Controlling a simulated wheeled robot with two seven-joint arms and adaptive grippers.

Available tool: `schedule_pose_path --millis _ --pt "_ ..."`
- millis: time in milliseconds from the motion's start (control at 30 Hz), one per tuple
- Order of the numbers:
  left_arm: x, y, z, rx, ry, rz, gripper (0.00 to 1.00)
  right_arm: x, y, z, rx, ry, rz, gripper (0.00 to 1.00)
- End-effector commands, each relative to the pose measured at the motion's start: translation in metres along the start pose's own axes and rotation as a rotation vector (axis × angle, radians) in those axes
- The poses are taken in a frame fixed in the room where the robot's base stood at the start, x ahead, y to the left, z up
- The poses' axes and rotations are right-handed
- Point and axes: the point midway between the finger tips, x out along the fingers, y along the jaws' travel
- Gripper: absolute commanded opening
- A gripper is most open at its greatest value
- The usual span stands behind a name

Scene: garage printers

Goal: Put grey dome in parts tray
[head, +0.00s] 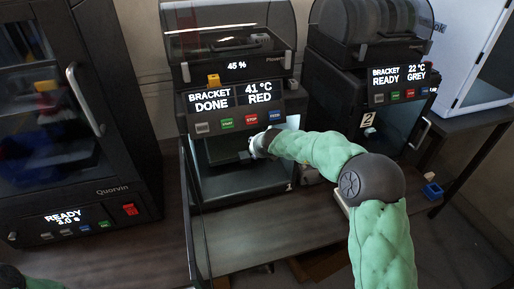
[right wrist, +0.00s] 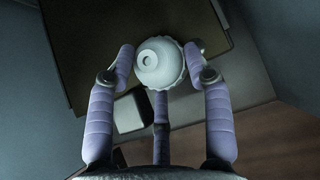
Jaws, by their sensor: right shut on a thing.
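The grey dome (right wrist: 158,65), pale with a ribbed rim and a small round top, sits between the fingers of my right gripper (right wrist: 160,80) in the right wrist view. The gripper is shut on it. In the head view my right gripper (head: 258,146) reaches into the open chamber of the printer marked 1 (head: 240,185); the dome cannot be made out there. I cannot identify the parts tray in either view. Part of my left arm shows at the bottom left of the head view, but its gripper does not.
A grey block (right wrist: 130,110) lies close below the dome in the wrist view, by a dark plate (right wrist: 95,40). Printer 2 (head: 370,70) stands to the right, a dark cabinet (head: 125,130) to the left. A small blue bin (head: 432,190) is at far right. The front table (head: 240,235) looks mostly clear.

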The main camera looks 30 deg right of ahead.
Motion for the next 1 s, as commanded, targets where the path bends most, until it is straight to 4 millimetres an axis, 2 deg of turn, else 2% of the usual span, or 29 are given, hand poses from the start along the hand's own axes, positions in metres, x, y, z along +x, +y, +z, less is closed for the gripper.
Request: schedule_pose_path --millis 400,433,500,833,1000 --pt "0.0012 -0.0005 -0.0001 0.000 0.000 0.000 0.58 0.0027 -0.0002 -0.0015 0.000 0.000 0.000 0.32" --pt "0.0010 -0.0004 -0.0001 0.000 0.000 0.000 0.58 0.0025 -0.0002 -0.0013 0.000 0.000 0.000 0.57" --pt "0.0007 -0.0003 -0.0001 0.000 0.000 0.000 0.58 0.0022 -0.0002 -0.0010 0.000 0.000 0.000 0.75" --pt "0.0009 -0.0003 -0.0001 0.000 0.000 0.000 0.58 0.0022 -0.0002 -0.0010 0.001 0.000 0.000 0.75" --pt "0.0075 -0.0027 -0.0003 0.000 0.000 0.000 0.58 0.0038 0.0000 -0.0023 0.002 -0.002 0.000 0.75"
